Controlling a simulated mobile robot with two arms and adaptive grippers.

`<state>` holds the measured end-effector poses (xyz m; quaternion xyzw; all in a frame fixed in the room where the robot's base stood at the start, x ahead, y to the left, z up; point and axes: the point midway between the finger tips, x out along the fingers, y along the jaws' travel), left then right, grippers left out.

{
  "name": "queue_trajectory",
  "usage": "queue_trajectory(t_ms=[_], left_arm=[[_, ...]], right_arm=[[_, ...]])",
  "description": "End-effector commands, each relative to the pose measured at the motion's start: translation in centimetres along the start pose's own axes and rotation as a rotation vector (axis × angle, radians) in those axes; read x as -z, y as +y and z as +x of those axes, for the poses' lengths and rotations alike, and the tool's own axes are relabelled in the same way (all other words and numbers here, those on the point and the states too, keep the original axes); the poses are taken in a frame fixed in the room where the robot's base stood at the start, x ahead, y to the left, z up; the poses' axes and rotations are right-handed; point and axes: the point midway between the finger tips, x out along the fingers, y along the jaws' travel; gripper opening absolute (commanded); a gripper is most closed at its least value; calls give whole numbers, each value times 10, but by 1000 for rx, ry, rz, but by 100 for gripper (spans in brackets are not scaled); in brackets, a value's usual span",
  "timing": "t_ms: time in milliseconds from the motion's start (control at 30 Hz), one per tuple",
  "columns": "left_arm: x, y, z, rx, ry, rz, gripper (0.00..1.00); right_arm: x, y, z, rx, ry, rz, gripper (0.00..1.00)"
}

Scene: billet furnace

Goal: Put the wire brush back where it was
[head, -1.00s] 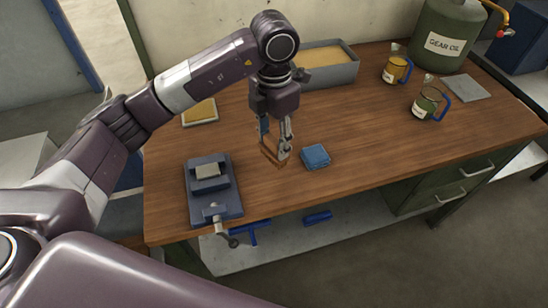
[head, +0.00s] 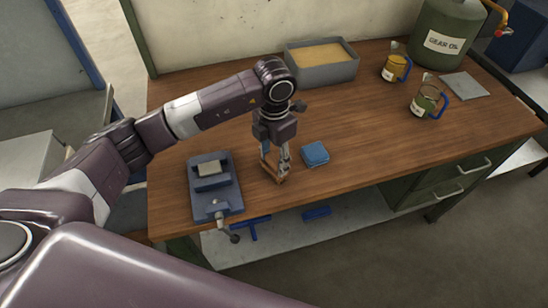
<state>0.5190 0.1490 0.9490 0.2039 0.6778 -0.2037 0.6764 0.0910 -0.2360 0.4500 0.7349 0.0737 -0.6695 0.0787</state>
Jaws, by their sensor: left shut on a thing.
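I cannot tell whether the brush touches the bench top. My right gripper is out of view.
A grey bin of sand-coloured material (head: 322,75) stands behind. The bench's right middle is clear.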

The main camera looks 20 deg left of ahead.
Motion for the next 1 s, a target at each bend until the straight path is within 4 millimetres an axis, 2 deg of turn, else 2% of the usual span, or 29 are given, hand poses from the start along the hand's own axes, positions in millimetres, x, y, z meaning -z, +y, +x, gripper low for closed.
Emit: queue_trajectory(t_ms=[33,167,200,533,600,767,1000], left_arm=[[0,0,1,0,0,0,46],[0,0,1,0,0,0,60],[0,0,1,0,0,0,61],[0,0,-4,0,0,-1,61],[-1,1,-8,-2,-3,0,61],[-2,2,-38,-4,-6,0,61],[-1,1,-91,-2,-5,0,61]], right_arm=[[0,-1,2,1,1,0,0],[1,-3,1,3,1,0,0],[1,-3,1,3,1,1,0],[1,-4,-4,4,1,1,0],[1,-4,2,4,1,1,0],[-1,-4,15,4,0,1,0],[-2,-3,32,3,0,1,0]])
